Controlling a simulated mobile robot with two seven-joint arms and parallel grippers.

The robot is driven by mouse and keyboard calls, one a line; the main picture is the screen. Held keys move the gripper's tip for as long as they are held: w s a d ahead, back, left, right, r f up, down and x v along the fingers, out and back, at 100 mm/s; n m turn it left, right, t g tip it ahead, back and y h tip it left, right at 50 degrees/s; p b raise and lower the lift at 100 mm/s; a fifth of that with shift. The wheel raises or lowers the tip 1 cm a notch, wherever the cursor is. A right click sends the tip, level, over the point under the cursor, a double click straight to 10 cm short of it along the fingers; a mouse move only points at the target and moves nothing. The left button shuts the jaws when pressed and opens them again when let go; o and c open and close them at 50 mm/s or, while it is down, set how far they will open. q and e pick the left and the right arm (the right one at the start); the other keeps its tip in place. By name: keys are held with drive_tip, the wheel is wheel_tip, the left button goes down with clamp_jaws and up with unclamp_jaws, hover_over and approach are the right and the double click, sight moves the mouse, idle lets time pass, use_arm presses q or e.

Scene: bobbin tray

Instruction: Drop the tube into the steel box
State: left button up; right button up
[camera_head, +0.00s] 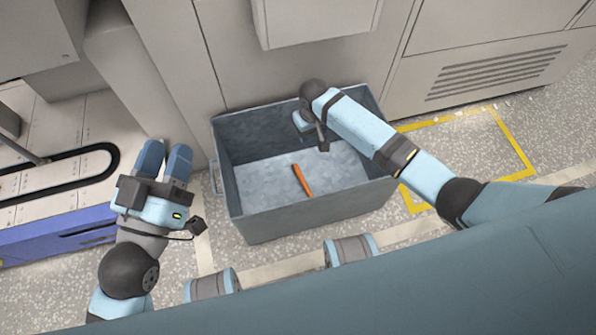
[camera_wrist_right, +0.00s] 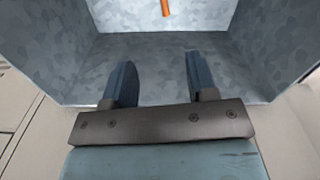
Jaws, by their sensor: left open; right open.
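The orange tube (camera_head: 302,180) lies on the floor of the steel box (camera_head: 318,211), near its middle. In the right wrist view the tube (camera_wrist_right: 166,8) shows at the top edge, partly cut off, beyond the fingertips and apart from them. My right gripper (camera_wrist_right: 155,78) is open and empty; in the head view it is over the back part of the box, mostly hidden by its own wrist. My left gripper (camera_head: 164,150) is open and empty, to the left of the box and outside it.
A purple-sided conveyor (camera_head: 70,238) stands at the left, with a black curved track (camera_head: 85,153) on top. Grey cabinets (camera_head: 300,70) close off the space behind the box. Yellow floor tape (camera_head: 515,145) marks free floor at the right.

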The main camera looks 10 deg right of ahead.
use_arm(q)
wheel_tip(320, 180, down, 6)
drive_tip(key=a+g+y+p, duration=0.2)
drive_tip(key=shift+r+g, duration=0.15)
drive_tip(key=shift+g, duration=0.15)
use_arm(e)
wheel_tip(320, 180, up, 8)
drive_tip(key=shift+f, duration=0.2)
use_arm(q)
drive_tip(key=shift+d, duration=0.1)
use_arm(e)
drive_tip(key=shift+s+f, duration=0.1)
